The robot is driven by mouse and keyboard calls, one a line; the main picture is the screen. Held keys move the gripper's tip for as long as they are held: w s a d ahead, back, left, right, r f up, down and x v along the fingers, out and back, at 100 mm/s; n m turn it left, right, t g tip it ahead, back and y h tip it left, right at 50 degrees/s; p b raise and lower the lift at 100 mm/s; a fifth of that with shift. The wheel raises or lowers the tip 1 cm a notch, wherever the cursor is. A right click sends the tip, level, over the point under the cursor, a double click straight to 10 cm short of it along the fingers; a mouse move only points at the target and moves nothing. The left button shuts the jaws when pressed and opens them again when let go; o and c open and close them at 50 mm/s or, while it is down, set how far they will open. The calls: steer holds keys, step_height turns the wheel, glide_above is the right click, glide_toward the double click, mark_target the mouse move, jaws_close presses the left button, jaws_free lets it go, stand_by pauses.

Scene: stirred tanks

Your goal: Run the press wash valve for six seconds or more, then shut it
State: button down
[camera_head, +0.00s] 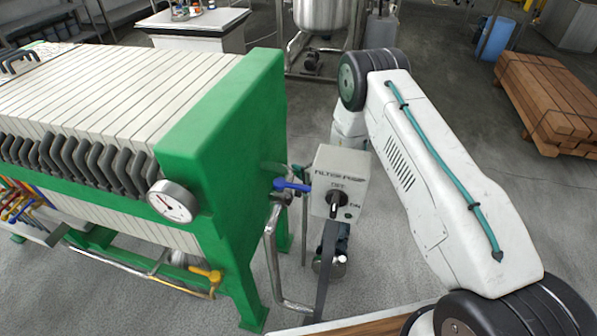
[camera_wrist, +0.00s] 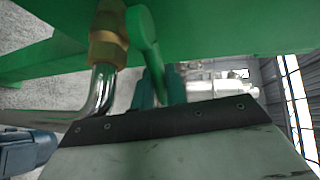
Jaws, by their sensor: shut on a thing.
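A green lever handle (camera_wrist: 146,40) shows in the wrist view, close beside a brass fitting (camera_wrist: 108,48) on a bent chrome pipe (camera_wrist: 100,92). My gripper (camera_wrist: 160,88) has its teal fingers shut on this green handle. In the head view a green lever (camera_head: 274,168) shows faintly at the end of the green press (camera_head: 222,130). A blue-handled valve (camera_head: 290,185) sits just below it. My gripper is mostly hidden there behind the control box. I cannot tell from these views whether the gripped valve is open or shut.
A grey control box (camera_head: 340,183) with an OFF/ON switch stands right of the press end, close to my arm. A bent pipe (camera_head: 272,262) runs down beside it. A pressure gauge (camera_head: 172,201) and a yellow-handled valve (camera_head: 207,274) are on the press. Stacked timber (camera_head: 545,95) lies far right.

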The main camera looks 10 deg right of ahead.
steer(key=c, duration=1.8)
jaws_free()
steer(key=shift+s+f, duration=0.1)
steer(key=shift+f, duration=0.05)
steer(key=shift+o, duration=0.2)
steer(key=shift+d, duration=0.1)
steer(key=v, duration=0.7)
steer(key=shift+s+d, duration=0.2)
steer(key=shift+s, duration=0.15)
steer(key=shift+c, duration=0.3)
